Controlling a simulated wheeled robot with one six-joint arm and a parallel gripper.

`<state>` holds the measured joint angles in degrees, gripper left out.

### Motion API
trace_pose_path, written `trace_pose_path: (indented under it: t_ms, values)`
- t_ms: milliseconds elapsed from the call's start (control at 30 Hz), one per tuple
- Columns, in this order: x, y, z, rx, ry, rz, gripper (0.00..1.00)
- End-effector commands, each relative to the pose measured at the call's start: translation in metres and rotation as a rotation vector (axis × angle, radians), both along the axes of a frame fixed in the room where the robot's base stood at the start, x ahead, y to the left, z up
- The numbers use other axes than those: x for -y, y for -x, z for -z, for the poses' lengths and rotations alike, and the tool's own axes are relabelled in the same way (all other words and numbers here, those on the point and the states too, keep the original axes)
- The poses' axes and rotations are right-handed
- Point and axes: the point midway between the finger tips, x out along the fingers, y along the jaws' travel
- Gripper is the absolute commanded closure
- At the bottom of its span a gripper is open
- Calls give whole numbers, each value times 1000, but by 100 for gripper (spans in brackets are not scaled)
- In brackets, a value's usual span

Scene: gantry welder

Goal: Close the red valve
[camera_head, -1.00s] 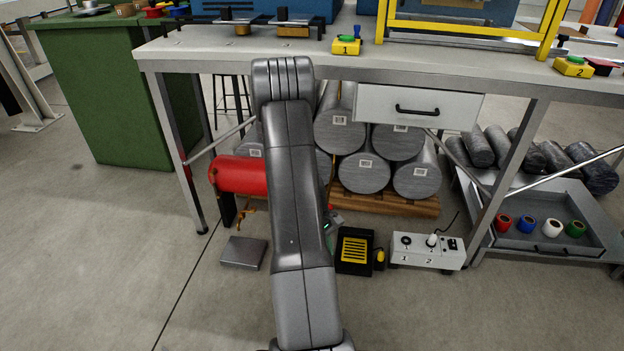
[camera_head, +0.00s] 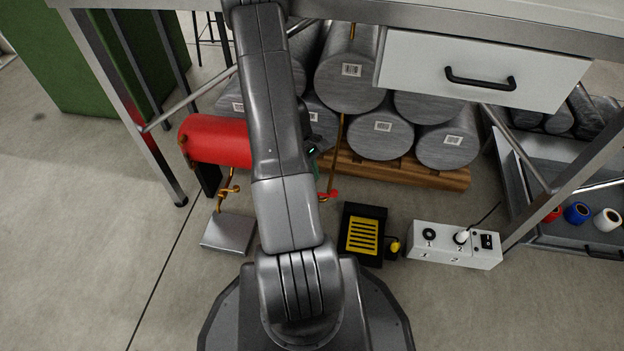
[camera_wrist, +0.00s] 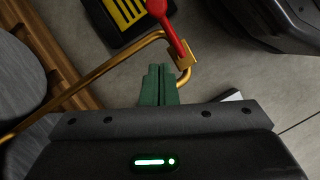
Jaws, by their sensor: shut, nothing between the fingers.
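The red valve handle (camera_wrist: 172,28) shows at the top middle of the wrist view, on a brass fitting (camera_wrist: 182,57) in a bent brass pipe. In the head view the red handle (camera_head: 328,195) shows just right of my arm, low under the bench, and the pipe is partly hidden. My gripper (camera_wrist: 160,68) shows in the wrist view with its green fingers together and nothing between them. Its fingertips are just below the brass fitting in the picture; I cannot tell whether they touch. In the head view my arm hides most of the gripper.
A red cylinder (camera_head: 215,140) lies left of my arm, with a brass valve (camera_head: 227,192) near it. A black and yellow pedal (camera_head: 361,234) and a white switch box (camera_head: 455,244) stand on the floor. Grey cylinders (camera_head: 350,75) lie stacked behind. A bench leg (camera_head: 130,110) stands left.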

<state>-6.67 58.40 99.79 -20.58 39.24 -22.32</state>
Motion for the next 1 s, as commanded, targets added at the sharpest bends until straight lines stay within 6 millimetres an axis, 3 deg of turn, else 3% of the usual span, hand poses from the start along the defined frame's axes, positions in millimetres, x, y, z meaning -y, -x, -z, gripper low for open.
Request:
trace_pose_path:
  t_ms: [67, 400, 1000]
  values:
    - [3, 3, 15, -2, 1, 0, 100]
    - [30, 29, 12, -1, -1, 0, 100]
    - [27, 22, 9, -1, 1, 22, 100]
